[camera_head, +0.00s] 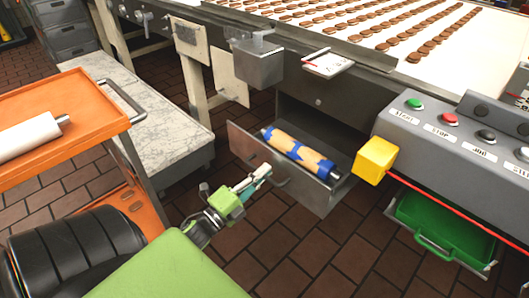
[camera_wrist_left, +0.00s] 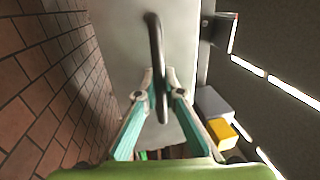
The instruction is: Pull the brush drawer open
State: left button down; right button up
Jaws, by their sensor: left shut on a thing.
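The brush drawer (camera_head: 258,155) is a grey metal drawer under the conveyor machine, standing out from it. A blue and tan roller brush (camera_head: 298,152) lies inside it. The drawer front fills the upper middle of the left wrist view (camera_wrist_left: 120,40). Its dark bar handle (camera_wrist_left: 156,50) runs between my left fingertips in that view. My left gripper (camera_head: 262,174) is at the drawer front, shut on the handle; it also shows in the left wrist view (camera_wrist_left: 161,88). The fingers partly hide the handle in the head view. My right gripper is not in view.
An orange cart (camera_head: 60,108) with a white roll (camera_head: 28,138) stands at the left, beside a marble-topped bench (camera_head: 150,110). A control panel (camera_head: 455,135), yellow block (camera_head: 375,160) and green bin (camera_head: 440,225) are at the right. Brown tiled floor (camera_head: 310,250) is clear before the drawer.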

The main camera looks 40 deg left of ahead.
pick_arm(q)
jog(key=c, duration=2.1)
grip_release()
jog(key=shift+c, duration=0.2)
jog(key=shift+s, duration=0.1)
jog(key=v, duration=1.2)
